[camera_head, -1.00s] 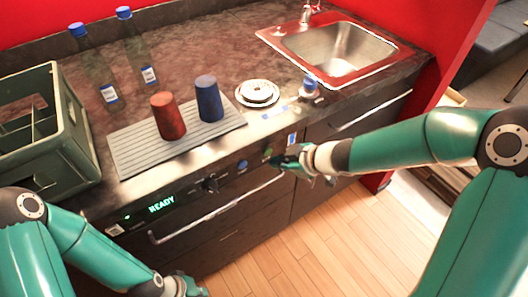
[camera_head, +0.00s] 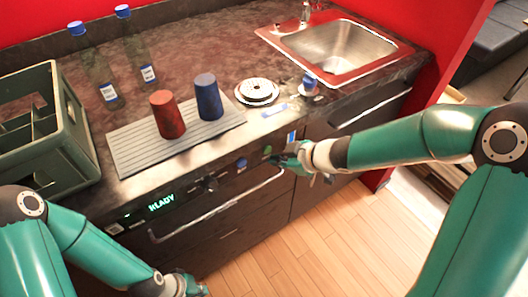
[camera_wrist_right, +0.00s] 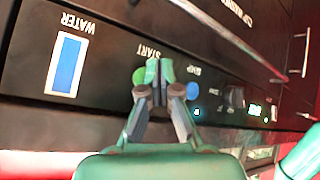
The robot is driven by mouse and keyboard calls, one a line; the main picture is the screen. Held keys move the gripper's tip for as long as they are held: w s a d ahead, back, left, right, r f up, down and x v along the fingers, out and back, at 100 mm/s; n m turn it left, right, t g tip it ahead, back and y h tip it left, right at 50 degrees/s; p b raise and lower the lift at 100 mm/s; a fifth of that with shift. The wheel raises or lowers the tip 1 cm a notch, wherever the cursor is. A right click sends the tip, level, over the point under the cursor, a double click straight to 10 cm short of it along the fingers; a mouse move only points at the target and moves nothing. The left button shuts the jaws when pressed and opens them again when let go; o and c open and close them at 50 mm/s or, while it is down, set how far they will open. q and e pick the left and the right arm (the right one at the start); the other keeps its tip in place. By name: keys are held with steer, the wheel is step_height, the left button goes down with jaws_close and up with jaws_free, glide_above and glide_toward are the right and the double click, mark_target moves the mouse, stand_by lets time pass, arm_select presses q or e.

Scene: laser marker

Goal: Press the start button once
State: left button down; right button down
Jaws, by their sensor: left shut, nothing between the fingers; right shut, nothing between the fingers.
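The green start button (camera_head: 267,149) sits on the dark front panel under the counter edge. In the right wrist view the green button (camera_wrist_right: 140,76) shows beside the fingertips, under the START label, partly covered by them. My right gripper (camera_head: 280,160) is shut and empty in front of the panel, close to the button. In the wrist view its closed tips (camera_wrist_right: 157,70) lie between the green button and a blue button (camera_wrist_right: 192,91). Whether they touch the panel I cannot tell. My left gripper (camera_head: 188,288) is low at the bottom edge, shut and away from the panel.
The panel also has a knob (camera_head: 209,184), a lit green display (camera_head: 162,203) and a blue-and-white WATER gauge (camera_wrist_right: 66,64). A long handle (camera_head: 215,212) runs below it. Red and blue cups (camera_head: 208,97), bottles, a crate (camera_head: 80,130) and a sink stand above.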

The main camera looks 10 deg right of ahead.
steer(key=shift+w+r, duration=0.1)
steer(key=shift+w, duration=0.05)
stand_by(0.4)
steer(key=shift+w+a+p, duration=0.1)
steer(key=shift+w+p, duration=0.25)
steer(key=shift+p, duration=0.05)
steer(key=shift+w, duration=0.1)
steer(key=shift+w+a, duration=0.15)
steer(key=shift+w, duration=0.15)
stand_by(0.6)
stand_by(0.3)
steer(key=shift+s+d, duration=0.25)
steer(key=shift+s, duration=0.5)
